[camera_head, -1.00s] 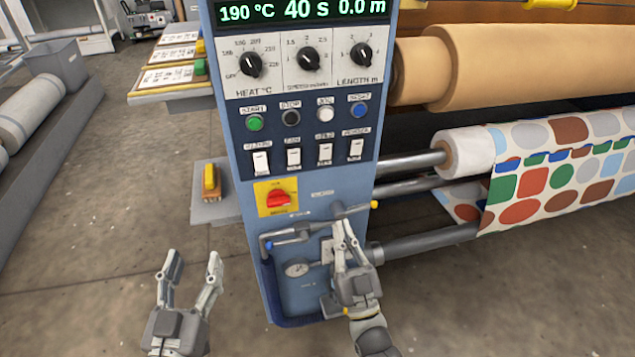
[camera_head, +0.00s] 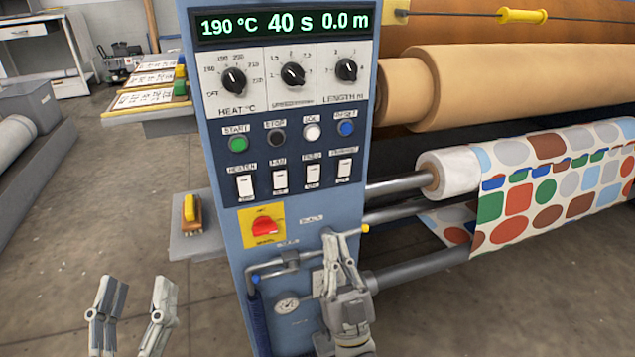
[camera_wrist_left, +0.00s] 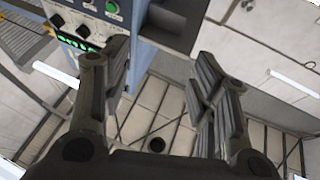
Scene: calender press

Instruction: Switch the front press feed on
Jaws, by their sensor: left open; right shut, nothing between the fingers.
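The blue control panel (camera_head: 218,200) stands in the middle of the head view. A row of white rocker switches sits under the coloured buttons. The feed switch (camera_head: 313,176), third from the left, carries a small label that seems to read FEED. Its on or off position is too small to tell. My right gripper (camera_head: 335,238) is shut and empty in front of the panel's lower part, below the switches, by the pipe. My left gripper (camera_head: 135,292) is open and empty, low and left of the panel. Its open fingers also show in the left wrist view (camera_wrist_left: 155,85).
A red rotary switch (camera_head: 264,226) on a yellow plate sits below the rockers. A pipe with a blue-ended handle and a gauge (camera_head: 287,306) are lower down. Rollers with patterned fabric (camera_head: 545,190) extend right.

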